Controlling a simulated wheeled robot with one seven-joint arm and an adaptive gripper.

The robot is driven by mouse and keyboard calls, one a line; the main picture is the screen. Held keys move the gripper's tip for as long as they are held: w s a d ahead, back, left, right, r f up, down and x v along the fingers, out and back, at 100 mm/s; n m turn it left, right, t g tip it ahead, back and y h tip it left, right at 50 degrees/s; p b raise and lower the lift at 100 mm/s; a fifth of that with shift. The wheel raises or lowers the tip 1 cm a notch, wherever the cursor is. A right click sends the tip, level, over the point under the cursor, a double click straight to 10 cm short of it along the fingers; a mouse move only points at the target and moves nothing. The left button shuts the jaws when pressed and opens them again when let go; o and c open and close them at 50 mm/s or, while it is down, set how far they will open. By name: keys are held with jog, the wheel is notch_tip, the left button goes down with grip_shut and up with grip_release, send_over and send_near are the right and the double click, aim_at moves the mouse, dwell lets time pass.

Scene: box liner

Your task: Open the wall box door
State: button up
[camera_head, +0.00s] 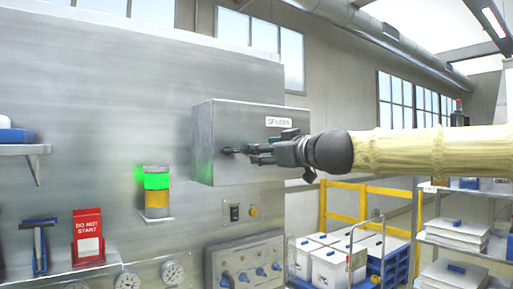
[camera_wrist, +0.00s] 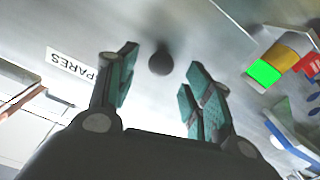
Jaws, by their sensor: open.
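The grey wall box (camera_head: 206,135) is fixed to the metal panel. Its door (camera_head: 247,118) looks shut and bears a label (camera_head: 279,122), which reads SPARES in the wrist view (camera_wrist: 72,64). A dark round knob (camera_wrist: 160,62) stands out from the door; it also shows small in the head view (camera_head: 227,151). My gripper (camera_head: 252,154) is in front of the door at knob height. In the wrist view my gripper (camera_wrist: 162,68) is open, with the knob between and just beyond its fingertips. I cannot tell whether a finger touches the knob.
A green and amber signal lamp (camera_head: 157,188) stands left of the box. A control panel with blue knobs (camera_head: 246,265) is below it. A red DO NOT START sign (camera_head: 88,235) is at lower left. White bins (camera_head: 330,268) and a shelf rack (camera_head: 450,240) stand at right.

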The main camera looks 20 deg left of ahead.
jog(key=shift+p+x, duration=0.6)
jog(key=shift+x, duration=1.7)
jog(key=shift+c, duration=0.2)
grip_shut()
